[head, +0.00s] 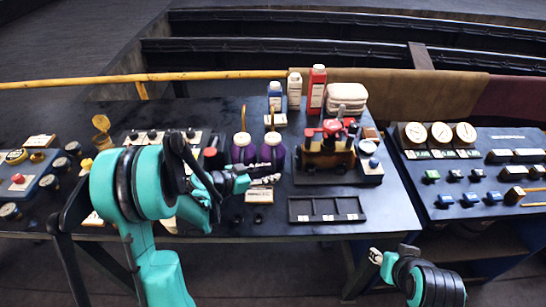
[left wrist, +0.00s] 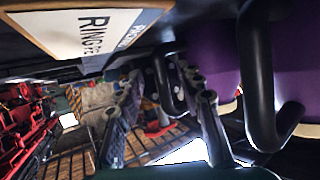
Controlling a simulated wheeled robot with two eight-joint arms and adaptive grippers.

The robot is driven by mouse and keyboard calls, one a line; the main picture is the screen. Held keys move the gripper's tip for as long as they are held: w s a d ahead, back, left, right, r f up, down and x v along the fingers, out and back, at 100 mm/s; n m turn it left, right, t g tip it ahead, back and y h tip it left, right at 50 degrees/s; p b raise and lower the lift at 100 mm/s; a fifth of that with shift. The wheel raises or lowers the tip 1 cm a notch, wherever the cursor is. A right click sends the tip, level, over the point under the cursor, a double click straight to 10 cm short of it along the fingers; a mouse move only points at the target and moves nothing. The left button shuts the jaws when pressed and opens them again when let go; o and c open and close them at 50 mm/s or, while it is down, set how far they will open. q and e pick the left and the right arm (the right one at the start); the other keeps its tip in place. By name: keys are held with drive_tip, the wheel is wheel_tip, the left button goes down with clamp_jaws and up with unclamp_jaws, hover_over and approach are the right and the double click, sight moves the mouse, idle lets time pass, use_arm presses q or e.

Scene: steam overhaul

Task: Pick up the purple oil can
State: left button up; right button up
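Two purple oil cans stand side by side at the middle of the dark workbench in the head view, a left can (head: 243,148) and a right can (head: 272,148), each with a thin upright spout. My left gripper (head: 268,176) is just in front of them, fingers pointing right. In the left wrist view a purple can body (left wrist: 210,50) and black handles (left wrist: 258,90) are close on the right. The left gripper's fingers (left wrist: 165,105) are apart there, with a dark handle part between or behind them; contact is unclear. My right gripper (head: 378,256) is low at the right, its opening unclear.
A red-and-brown engine model (head: 328,150) stands right of the cans. Bottles, including a red one (head: 316,90), stand behind. A dark empty tray (head: 327,208) lies at the bench front. A gauge panel (head: 440,134) is at far right.

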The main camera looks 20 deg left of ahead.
use_arm(q)
drive_tip(key=shift+w+d+f, duration=0.25)
drive_tip(key=shift+w+d, duration=0.05)
drive_tip(key=shift+w, duration=0.1)
drive_tip(key=shift+r, duration=0.1)
drive_tip(key=shift+c, duration=0.2)
clamp_jaws()
